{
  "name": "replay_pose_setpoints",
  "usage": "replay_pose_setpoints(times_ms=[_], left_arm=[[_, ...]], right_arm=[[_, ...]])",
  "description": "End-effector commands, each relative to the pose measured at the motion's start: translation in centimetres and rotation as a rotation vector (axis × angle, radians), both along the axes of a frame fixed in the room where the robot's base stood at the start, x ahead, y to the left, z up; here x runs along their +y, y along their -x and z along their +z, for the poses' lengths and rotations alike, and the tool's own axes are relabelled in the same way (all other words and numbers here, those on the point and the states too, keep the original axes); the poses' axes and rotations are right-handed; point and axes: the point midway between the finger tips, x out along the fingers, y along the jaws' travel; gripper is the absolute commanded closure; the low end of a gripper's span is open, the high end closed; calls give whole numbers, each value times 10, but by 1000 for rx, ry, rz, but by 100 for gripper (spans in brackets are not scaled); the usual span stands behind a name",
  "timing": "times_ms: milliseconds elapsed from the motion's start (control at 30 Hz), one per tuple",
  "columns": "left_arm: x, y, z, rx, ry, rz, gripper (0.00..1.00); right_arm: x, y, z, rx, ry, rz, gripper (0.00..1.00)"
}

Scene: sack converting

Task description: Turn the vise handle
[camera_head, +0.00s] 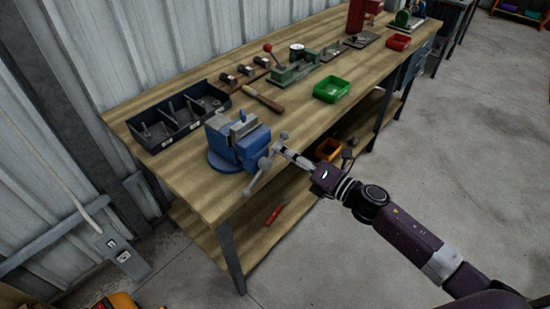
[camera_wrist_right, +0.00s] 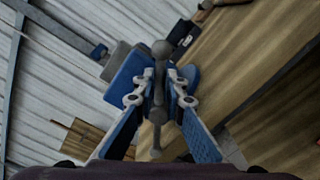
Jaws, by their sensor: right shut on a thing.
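The blue vise (camera_head: 238,145) stands on the near end of the wooden workbench (camera_head: 205,190). Its grey bar handle (camera_head: 259,174) hangs at a slant on the side facing my right arm, with a knob at its upper end. My right gripper (camera_head: 278,149) is shut on the handle near its upper part. In the right wrist view the handle (camera_wrist_right: 159,88) runs between the two fingers (camera_wrist_right: 160,92), with its ball ends showing above and below them. The blue vise body (camera_wrist_right: 122,68) is partly hidden behind the fingers. My left gripper is out of view.
A black divided bin (camera_head: 178,124) sits behind the vise. A hammer (camera_head: 263,99), a green tray (camera_head: 331,89) and a green toggle press (camera_head: 295,67) lie farther along the bench. A red-handled tool (camera_head: 273,215) lies on the lower shelf. The floor at right is clear.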

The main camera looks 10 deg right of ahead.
Motion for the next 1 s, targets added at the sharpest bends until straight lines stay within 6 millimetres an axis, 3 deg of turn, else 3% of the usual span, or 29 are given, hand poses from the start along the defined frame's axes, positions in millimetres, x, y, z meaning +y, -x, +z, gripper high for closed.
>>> replay_pose_setpoints(times_ms=[200,600,1000], left_arm=[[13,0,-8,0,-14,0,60],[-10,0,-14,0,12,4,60],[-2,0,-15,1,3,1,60]], right_arm=[[2,4,8,-123,164,5,100],[13,12,19,-301,413,5,100],[18,16,22,-375,515,5,100]])
